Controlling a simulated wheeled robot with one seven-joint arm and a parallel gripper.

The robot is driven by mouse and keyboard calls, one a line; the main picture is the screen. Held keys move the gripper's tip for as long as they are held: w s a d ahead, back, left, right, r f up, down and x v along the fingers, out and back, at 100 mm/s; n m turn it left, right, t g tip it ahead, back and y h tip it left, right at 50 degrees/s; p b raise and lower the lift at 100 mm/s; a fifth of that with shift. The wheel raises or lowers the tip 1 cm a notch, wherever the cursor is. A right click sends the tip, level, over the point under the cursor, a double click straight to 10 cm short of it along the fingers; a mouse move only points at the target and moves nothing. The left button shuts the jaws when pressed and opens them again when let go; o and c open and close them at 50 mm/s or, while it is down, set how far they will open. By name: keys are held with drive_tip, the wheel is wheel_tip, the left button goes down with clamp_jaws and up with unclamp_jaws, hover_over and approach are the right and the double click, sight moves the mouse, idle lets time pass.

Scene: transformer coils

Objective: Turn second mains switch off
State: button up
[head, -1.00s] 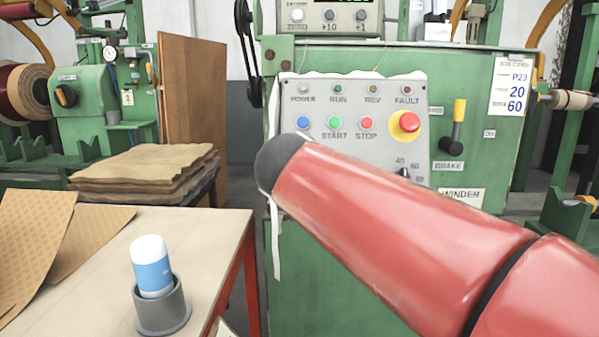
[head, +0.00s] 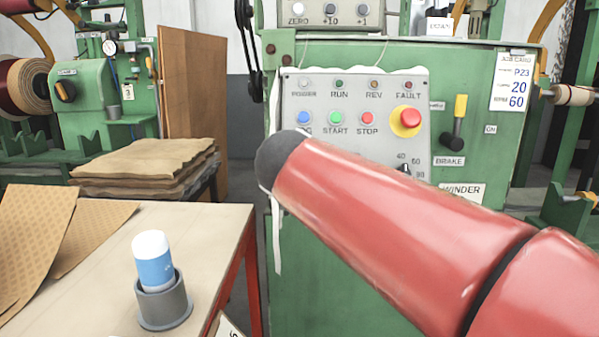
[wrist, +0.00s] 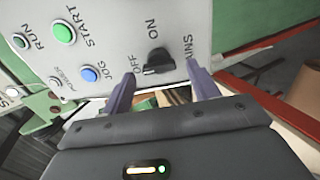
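The mains switch is a black rotary knob (wrist: 157,62) on the grey control panel in the wrist view. The word OFF is beside it on the left and ON is above it; MAINS is partly cut by a finger. I cannot tell clearly which way the knob points. My gripper (wrist: 160,72) is open, with one finger on each side of the knob and nothing held. I cannot tell whether a finger touches it. In the head view the same grey panel (head: 314,84) shows, but my red arm hides the switch and my gripper.
Near the knob are a green START button (wrist: 63,32) and blue JOG button (wrist: 89,74). The head view shows a red emergency stop (head: 410,117) and brake lever (head: 457,122). A table (head: 205,225) with a bottle (head: 153,262) in a grey holder stands left.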

drive_tip(key=v, duration=0.8)
drive_tip(key=s+d+f+m+g+h, duration=0.1)
drive_tip(key=s+d+f+m+g, duration=0.2)
drive_tip(key=d+f, duration=0.35)
drive_tip(key=s+d+f+m+g+h, duration=0.1)
drive_tip(key=s+d+f+m, duration=0.35)
drive_tip(key=f+m, duration=0.2)
drive_tip(key=s+d+f+m+g+y, duration=0.2)
drive_tip(key=s+d+f+m+g, duration=0.2)
drive_tip(key=s+f+m, duration=0.4)
wheel_tip(320, 180, down, 6)
drive_tip(key=shift+s+d+f, duration=0.2)
drive_tip(key=shift+s+d, duration=0.5)
drive_tip(key=shift+s, duration=0.55)
